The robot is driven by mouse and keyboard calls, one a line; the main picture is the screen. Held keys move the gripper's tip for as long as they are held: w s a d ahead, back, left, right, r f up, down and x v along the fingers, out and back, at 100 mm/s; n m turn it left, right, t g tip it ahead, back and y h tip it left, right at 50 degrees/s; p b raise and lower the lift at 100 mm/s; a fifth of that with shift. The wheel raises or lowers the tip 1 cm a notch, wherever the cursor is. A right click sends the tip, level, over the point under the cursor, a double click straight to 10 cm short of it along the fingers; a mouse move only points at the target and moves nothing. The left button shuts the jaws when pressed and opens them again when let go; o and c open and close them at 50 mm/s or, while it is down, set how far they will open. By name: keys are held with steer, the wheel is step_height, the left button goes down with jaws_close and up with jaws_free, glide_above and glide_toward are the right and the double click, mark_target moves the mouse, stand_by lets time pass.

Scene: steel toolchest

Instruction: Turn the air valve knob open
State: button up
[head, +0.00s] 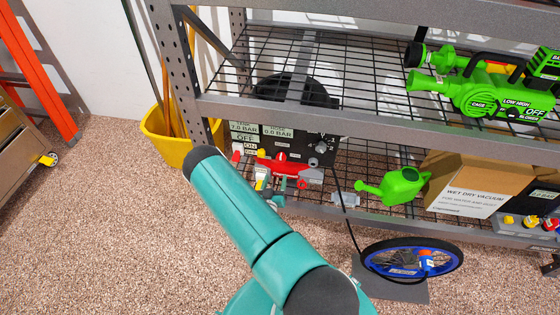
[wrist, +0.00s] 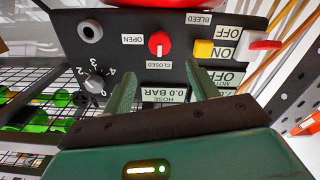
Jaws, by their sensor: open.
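In the wrist view, the red air valve knob (wrist: 160,43) sits on a dark control panel (wrist: 130,22). An OPEN label is to its left and a CLOSED label just below it. The white mark on the knob points down towards CLOSED. My gripper (wrist: 161,84) is open, its two green fingers pointing at the panel. The knob lies ahead of the gap between the fingertips, with nothing visibly held. In the head view, the panel (head: 292,143) is on the lower shelf, and I cannot make out the valve knob there.
The panel also carries a numbered dial (wrist: 95,83), a yellow button (wrist: 203,48) and a red switch (wrist: 264,44). The hose display reads 0.0 BAR. In the head view, a green watering can (head: 400,187), a cardboard box (head: 478,184) and a wheel (head: 412,259) are to the right.

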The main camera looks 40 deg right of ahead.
mark_target(280, 159)
steer(key=x, duration=1)
steer(key=shift+w+d, duration=0.3)
steer(key=c, duration=1)
